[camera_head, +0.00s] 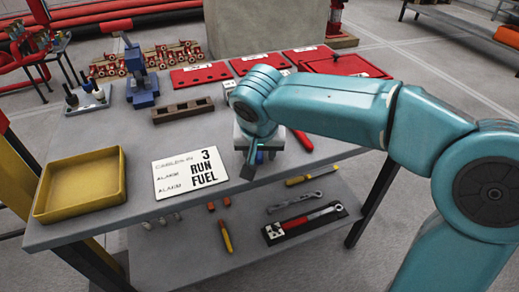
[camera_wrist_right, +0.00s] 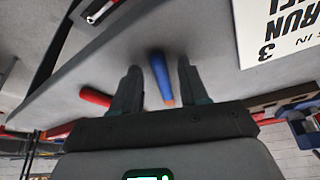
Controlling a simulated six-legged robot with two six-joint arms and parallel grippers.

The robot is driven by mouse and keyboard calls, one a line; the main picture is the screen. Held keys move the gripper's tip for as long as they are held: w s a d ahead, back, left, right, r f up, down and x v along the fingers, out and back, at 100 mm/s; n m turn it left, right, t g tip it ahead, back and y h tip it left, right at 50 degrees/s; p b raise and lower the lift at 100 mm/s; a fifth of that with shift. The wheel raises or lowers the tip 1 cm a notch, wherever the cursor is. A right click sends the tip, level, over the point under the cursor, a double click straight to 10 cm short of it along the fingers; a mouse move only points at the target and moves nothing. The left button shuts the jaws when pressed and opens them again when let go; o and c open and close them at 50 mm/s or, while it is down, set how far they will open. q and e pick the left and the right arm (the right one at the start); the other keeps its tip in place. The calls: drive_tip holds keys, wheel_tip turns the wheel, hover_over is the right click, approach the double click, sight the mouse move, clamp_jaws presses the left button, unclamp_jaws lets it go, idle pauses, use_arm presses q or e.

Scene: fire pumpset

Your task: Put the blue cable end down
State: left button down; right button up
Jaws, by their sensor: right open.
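The blue cable end (camera_wrist_right: 158,76), a short blue cylinder with an orange tip, shows in the right wrist view between the two dark fingers of my right gripper (camera_wrist_right: 158,68). The fingers are apart, with a gap visible on both sides of the blue piece. It appears to lie on the grey table top (camera_wrist_right: 220,75), though contact is hard to judge. In the head view my right gripper (camera_head: 250,168) points down low over the front part of the table, right of a white sign. My left gripper is not in view.
The white "3 RUN FUEL" sign (camera_head: 172,184) and a yellow tray (camera_head: 82,186) lie left of the gripper. A brown slotted block (camera_head: 183,110), blue vise (camera_head: 141,82) and red panels (camera_head: 200,76) stand behind. Tools lie on the lower shelf.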

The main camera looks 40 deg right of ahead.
drive_tip(key=p+v, duration=0.3)
drive_tip(key=v, duration=0.9)
drive_tip(key=shift+s+r, duration=0.1)
